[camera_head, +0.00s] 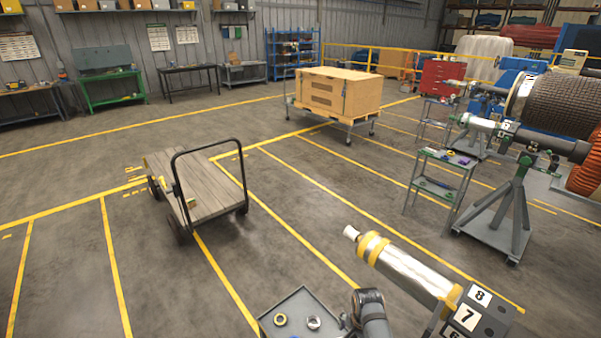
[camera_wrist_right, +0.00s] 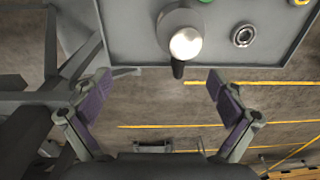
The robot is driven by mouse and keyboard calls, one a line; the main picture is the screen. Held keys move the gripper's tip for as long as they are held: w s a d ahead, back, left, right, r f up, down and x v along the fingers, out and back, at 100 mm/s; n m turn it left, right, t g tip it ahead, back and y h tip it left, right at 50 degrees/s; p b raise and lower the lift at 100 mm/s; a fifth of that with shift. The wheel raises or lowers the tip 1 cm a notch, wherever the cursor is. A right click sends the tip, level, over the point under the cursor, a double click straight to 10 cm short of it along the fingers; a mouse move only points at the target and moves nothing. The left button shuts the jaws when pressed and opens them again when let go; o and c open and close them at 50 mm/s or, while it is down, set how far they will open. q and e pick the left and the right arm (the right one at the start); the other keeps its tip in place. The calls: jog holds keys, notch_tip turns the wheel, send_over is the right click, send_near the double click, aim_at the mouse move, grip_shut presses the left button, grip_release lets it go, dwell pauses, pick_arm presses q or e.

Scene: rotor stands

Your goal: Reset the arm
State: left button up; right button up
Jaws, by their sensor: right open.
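My right gripper (camera_wrist_right: 158,88) is open in the right wrist view, its two purple-padded fingers wide apart with nothing between them. A grey arm link of mine (camera_head: 372,312) shows at the bottom of the head view; no gripper fingers can be made out there. My left gripper is not in view. A silver rotor (camera_head: 405,270) with yellow bands and a pale shaft end lies tilted at lower right. In the wrist view, a pale, round-ended part (camera_wrist_right: 185,43) stands out just beyond the fingers; I cannot tell what it belongs to.
A flat cart (camera_head: 208,192), a wooden crate (camera_head: 338,93) and a rotor stand (camera_head: 508,215) stand farther off. The floor between them is largely clear.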

jog(key=s+d+r+n+t, duration=0.2)
jog(key=s+d+r+n, duration=0.1)
jog(key=s+r+n, duration=0.5)
jog(key=s+d+r+n+t, duration=0.1)
jog(key=s+d+r+n, duration=0.2)
jog(key=s+r, duration=0.5)
jog(key=s+d+f+b, duration=0.1)
jog(key=f+b, duration=0.2)
jog(key=f, duration=0.9)
jog(key=s+d+f+g+b, duration=0.1)
jog(key=s+f+b, duration=0.1)
jog(key=f, duration=1.1)
jog(key=s+d+f+b, duration=0.1)
jog(key=f+b, duration=0.2)
jog(key=f, duration=0.9)
jog(key=s+d+f+g+b, duration=0.1)
jog(key=s+f+b, duration=0.4)
jog(key=s+f, duration=1.3)
jog(key=shift+f+h, duration=0.3)
jog(key=shift+f, duration=0.65)
